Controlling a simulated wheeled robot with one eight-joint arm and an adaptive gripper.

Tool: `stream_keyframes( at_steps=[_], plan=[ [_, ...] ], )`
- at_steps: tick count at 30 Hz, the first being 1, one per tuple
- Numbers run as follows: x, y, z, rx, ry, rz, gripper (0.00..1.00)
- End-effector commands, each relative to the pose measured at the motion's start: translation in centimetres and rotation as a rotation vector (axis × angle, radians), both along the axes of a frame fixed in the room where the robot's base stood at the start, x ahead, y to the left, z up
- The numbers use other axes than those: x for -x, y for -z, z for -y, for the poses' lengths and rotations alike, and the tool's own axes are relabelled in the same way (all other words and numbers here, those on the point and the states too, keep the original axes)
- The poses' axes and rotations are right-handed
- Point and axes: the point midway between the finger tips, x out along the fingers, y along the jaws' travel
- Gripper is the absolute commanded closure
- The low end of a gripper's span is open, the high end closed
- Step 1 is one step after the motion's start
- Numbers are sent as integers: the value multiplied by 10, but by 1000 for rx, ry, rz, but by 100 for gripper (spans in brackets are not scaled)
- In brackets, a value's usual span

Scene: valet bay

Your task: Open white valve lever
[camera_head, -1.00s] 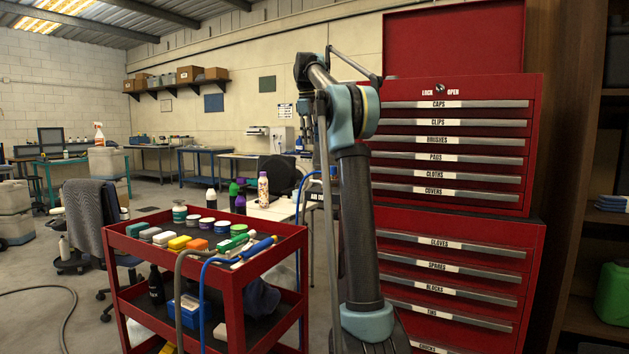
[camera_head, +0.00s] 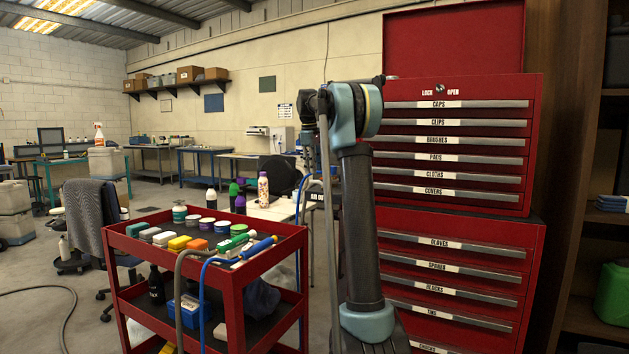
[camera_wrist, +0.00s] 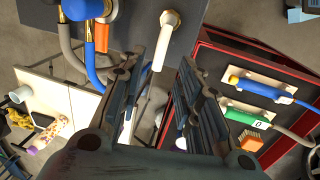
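The white valve lever (camera_wrist: 165,42) shows at the top middle of the wrist view. Its round pivot end is on a dark grey panel (camera_wrist: 205,18), and its handle points down toward my gripper (camera_wrist: 163,60). My gripper is open, with one finger on each side of the lever's free end in the picture. Whether either finger touches the lever, and how deep it lies between them, I cannot tell. In the head view my arm hides the lever, and the gripper cannot be made out.
A red cart (camera_head: 231,290) with bottles and brushes stands left of my arm. A red drawer cabinet (camera_head: 450,228) stands close on the right.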

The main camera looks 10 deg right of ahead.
Motion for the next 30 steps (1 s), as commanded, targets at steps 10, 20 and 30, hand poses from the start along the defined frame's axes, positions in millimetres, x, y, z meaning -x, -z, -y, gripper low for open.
stream_keyframes(
  at_steps=[10, 20, 30],
  plan=[
    [-7, 44, 5, 0, 0, 0, 68],
    [-8, 50, 6, 0, 0, 0, 68],
    [-8, 50, 6, 0, 0, 0, 100]
  ],
)
